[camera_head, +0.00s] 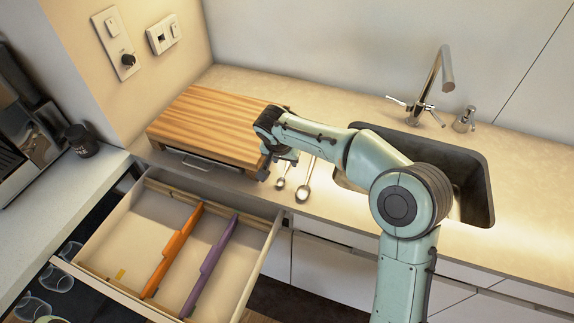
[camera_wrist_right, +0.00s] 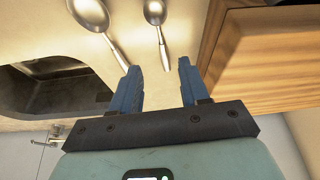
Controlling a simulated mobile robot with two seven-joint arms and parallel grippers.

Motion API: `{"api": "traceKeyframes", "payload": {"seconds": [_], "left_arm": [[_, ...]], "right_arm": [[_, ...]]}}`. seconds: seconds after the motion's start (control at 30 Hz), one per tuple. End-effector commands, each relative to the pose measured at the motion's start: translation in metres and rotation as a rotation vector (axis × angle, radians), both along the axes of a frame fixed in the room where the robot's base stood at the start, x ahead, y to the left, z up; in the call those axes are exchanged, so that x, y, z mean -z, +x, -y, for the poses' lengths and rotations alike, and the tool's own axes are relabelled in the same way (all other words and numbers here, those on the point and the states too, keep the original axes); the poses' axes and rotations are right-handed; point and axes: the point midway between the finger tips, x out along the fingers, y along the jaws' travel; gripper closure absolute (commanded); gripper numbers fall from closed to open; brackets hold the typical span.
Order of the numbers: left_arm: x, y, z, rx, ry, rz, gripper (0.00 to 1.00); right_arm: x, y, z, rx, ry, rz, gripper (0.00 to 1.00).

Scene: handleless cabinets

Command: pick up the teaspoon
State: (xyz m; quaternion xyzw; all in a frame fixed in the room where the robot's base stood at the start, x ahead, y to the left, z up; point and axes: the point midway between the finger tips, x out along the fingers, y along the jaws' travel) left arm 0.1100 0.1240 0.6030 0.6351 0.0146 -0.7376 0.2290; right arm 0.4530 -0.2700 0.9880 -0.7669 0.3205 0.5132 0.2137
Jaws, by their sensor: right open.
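Two metal spoons lie on the beige counter between the wooden board and the sink. The smaller one, the teaspoon (camera_head: 280,183), lies nearer the board; in the right wrist view its bowl (camera_wrist_right: 155,12) is at the top and its handle points down toward my fingers. The larger spoon (camera_head: 302,193) lies beside it, and it also shows in the wrist view (camera_wrist_right: 90,14). My right gripper (camera_head: 264,173) is open and empty beside the board. In the wrist view the teaspoon's handle end appears between its blue fingertips (camera_wrist_right: 158,66). My left gripper is not in view.
The thick wooden board (camera_head: 215,122) stands close to my right gripper. An open drawer (camera_head: 150,235) with an orange and a purple divider lies below the counter. The sink (camera_head: 465,175) and tap (camera_head: 435,85) are to the right.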

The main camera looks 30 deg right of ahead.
Motion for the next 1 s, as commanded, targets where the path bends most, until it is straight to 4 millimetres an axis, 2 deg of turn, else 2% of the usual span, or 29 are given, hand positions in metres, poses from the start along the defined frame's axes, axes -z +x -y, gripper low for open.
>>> {"api": "traceKeyframes", "payload": {"seconds": [0.17,0.5,0.77,0.87,0.9,1.0], "left_arm": [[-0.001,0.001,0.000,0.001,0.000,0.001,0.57],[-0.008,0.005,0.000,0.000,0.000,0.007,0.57],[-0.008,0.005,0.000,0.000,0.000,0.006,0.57],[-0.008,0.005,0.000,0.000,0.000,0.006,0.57],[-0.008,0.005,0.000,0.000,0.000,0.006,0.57],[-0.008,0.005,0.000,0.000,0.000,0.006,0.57]], "right_arm": [[0.011,0.003,0.003,-0.001,0.000,-0.001,0.55],[0.051,0.017,0.012,0.000,0.001,-0.001,0.55],[0.054,0.018,0.012,-0.002,0.001,0.002,0.55],[0.054,0.018,0.012,-0.002,0.001,0.001,0.84],[0.054,0.018,0.012,-0.002,0.001,0.001,0.97],[0.054,0.018,0.012,-0.002,0.001,0.001,1.00]]}}
